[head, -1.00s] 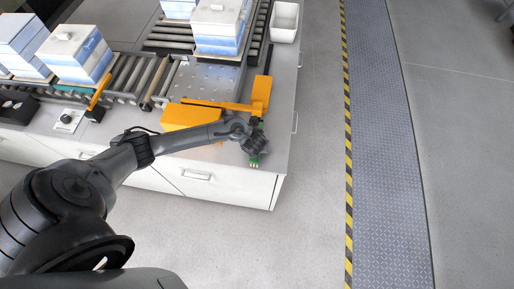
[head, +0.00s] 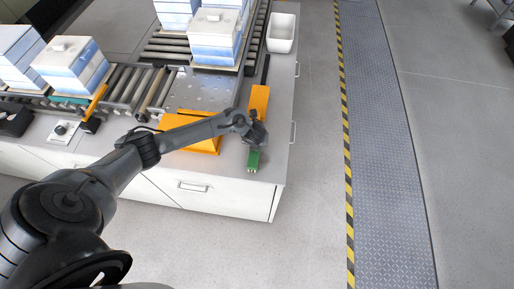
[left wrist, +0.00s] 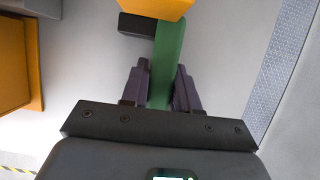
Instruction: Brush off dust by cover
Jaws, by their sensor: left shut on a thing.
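My left gripper (head: 254,134) is over the right end of the grey workbench. In the left wrist view its two purple fingers (left wrist: 160,78) are shut on a flat green handle (left wrist: 168,50). The green handle (head: 254,160) also shows below the gripper in the head view. A dark block (left wrist: 136,25) lies beside its far end; whether they are joined is unclear. Blue-and-white boxes with white knobbed covers stand on the rollers: one box (head: 215,48) at the back, another (head: 75,75) at the left. My right gripper is not in view.
An orange block (head: 205,146) sits on the bench left of my gripper, partly behind my arm. An orange upright piece (head: 259,98) stands just beyond it. A perforated metal plate (head: 200,92) adjoins the rollers. A white bin (head: 281,32) is at the back right. The floor to the right is clear.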

